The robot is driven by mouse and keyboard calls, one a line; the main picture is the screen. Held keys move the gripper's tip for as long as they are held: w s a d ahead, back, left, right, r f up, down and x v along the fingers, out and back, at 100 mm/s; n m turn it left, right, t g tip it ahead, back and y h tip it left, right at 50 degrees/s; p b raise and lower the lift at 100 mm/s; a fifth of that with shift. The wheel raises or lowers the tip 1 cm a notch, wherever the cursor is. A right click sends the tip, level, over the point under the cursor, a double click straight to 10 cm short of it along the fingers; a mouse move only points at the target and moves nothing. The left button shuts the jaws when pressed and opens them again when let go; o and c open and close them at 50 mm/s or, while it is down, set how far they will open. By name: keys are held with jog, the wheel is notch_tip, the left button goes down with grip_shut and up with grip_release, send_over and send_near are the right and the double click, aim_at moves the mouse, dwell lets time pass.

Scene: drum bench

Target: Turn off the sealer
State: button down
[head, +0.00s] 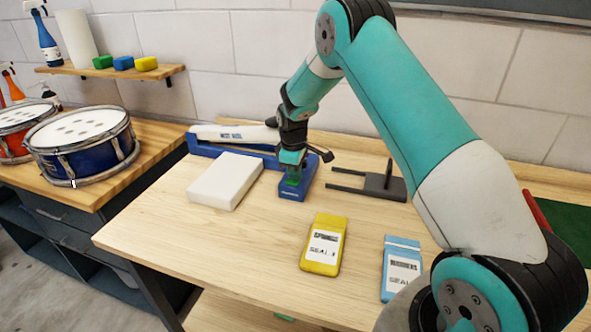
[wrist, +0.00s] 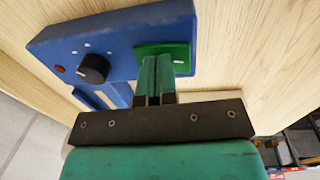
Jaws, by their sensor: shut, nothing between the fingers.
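The sealer has a long white arm (head: 232,133) over a blue base, with a blue control box (head: 303,191) at its right end. In the wrist view the box (wrist: 115,40) carries a black knob (wrist: 93,69), a dark red round light or button (wrist: 59,70) and a green switch plate (wrist: 172,54). My gripper (head: 291,178) points down at the box. In the wrist view my gripper (wrist: 158,62) is shut and empty, its fingertips over the green plate. I cannot tell whether they touch it. The fingers hide part of the plate.
A white block (head: 226,181) lies left of the box. A black two-pronged stand (head: 380,183) is at its right. A yellow packet (head: 323,244) and a blue packet (head: 401,268) lie in front. Drums (head: 84,145) stand on the left bench.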

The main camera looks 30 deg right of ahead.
jog(key=shift+s, duration=0.1)
notch_tip(320, 180, up, 5)
jog(key=p, duration=0.3)
jog(key=shift+d, duration=0.15)
notch_tip(320, 180, up, 9)
jog(key=w+b, duration=0.1)
jog(key=b, duration=0.2)
jog(key=shift+d, duration=0.45)
jog(key=s+a+r+y, duration=0.1)
jog(key=s+a+r, duration=0.3)
jog(key=s+a, duration=0.35)
jog(key=s+a+r+y, duration=0.1)
jog(key=s+a+r, duration=0.3)
jog(key=s+a, duration=0.35)
jog(key=s+a+y, duration=0.1)
jog(key=s+a, duration=0.2)
jog(key=s, duration=0.4)
jog(key=s+a+y, duration=0.1)
jog(key=s+a, duration=0.2)
jog(key=s, duration=0.4)
jog(key=s+a+m+y, duration=0.1)
jog(key=s+a, duration=0.2)
jog(key=s, duration=0.4)
jog(key=shift+s+a+r+g, duration=0.2)
jog(key=shift+r+g, duration=0.1)
jog(key=shift+r, duration=0.15)
